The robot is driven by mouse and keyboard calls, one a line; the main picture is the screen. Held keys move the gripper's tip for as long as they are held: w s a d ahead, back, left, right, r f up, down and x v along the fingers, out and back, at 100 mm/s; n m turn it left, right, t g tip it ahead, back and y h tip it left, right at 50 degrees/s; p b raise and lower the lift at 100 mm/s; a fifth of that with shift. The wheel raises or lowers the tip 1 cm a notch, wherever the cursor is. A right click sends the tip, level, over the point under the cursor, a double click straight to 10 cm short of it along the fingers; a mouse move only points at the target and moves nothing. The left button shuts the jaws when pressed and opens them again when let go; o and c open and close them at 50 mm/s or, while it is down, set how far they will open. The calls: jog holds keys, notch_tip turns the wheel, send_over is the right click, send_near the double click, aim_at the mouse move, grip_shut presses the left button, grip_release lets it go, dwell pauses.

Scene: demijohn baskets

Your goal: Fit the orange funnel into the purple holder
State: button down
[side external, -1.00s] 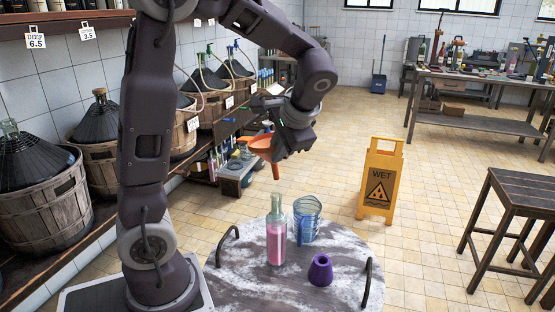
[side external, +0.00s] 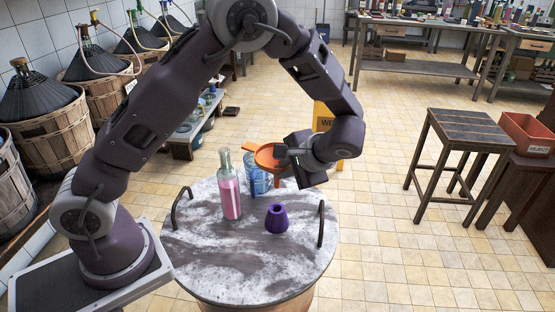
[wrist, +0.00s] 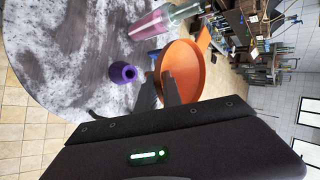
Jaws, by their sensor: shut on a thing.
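The orange funnel (side external: 266,157) is held in the air over the back of the round table, spout down, above and behind the purple holder. My gripper (side external: 283,155) is shut on its rim. In the wrist view the funnel's wide orange bowl (wrist: 187,66) shows beside my fingertips (wrist: 161,84). The purple holder (side external: 277,219) stands upright on the tabletop, apart from the funnel, with its round opening facing up. It also shows in the wrist view (wrist: 123,74), to the left of my fingers. The spout is mostly hidden under the bowl in the wrist view.
A bottle with pink liquid (side external: 230,190) stands left of the holder on the round table (side external: 235,262). A blue glass jar (side external: 257,178) stands close under the funnel. Black handles rise at the table's left (side external: 181,203) and right (side external: 321,222). The front tabletop is clear.

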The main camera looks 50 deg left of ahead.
notch_tip(320, 180, down, 7)
jog(key=shift+r, duration=0.15)
dwell(0.4)
jog(key=shift+f, duration=2.8)
dwell(1.3)
jog(key=c, duration=1.4)
grip_release()
jog(key=shift+c, duration=0.2)
jog(key=v, duration=0.7)
jog(key=shift+r, duration=0.1)
